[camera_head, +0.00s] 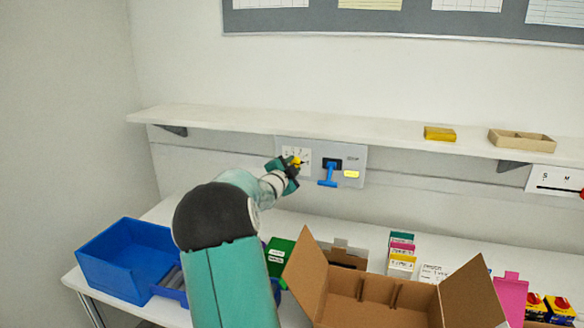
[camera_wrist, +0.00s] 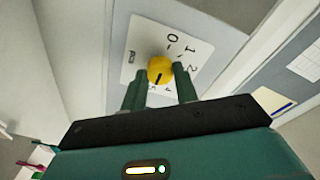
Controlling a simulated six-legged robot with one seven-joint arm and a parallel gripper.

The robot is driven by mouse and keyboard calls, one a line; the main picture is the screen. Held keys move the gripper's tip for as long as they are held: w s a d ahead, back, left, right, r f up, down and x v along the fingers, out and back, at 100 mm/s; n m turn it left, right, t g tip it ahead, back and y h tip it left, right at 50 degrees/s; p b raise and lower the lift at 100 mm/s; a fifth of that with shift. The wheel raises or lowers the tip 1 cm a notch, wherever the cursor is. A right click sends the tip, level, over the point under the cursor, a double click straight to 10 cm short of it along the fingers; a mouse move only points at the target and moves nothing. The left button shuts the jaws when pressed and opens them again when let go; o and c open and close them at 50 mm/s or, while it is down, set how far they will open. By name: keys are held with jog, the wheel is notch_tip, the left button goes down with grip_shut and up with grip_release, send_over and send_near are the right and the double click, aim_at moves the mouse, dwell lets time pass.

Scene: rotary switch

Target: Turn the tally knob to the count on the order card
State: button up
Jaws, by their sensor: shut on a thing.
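The tally knob is a yellow round knob (camera_wrist: 160,69) on a white dial plate (camera_wrist: 146,42) with dark numbers; 0, 1 and 2 are readable in the wrist view. A black mark on the knob points down in that view, toward small numbers that look like 4 and 5. My gripper (camera_wrist: 159,72) has its two green fingers on either side of the knob, shut on it. In the head view the knob (camera_head: 297,160) shows partly behind my gripper (camera_head: 291,166) on the grey wall panel (camera_head: 349,152). I cannot tell which paper is the order card.
A blue lever (camera_head: 328,174) and a yellow label (camera_head: 351,174) sit right of the dial. A shelf (camera_head: 300,123) runs above. Below on the table are a blue bin (camera_head: 105,262), an open cardboard box (camera_head: 375,311) and small boxes (camera_head: 401,262). Papers hang on a grey board (camera_head: 415,22).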

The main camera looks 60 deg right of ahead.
jog(key=o, duration=1)
jog(key=shift+c, duration=0.2)
jog(key=a, duration=1.3)
jog(key=shift+s+a, duration=0.4)
jog(key=shift+s, duration=0.05)
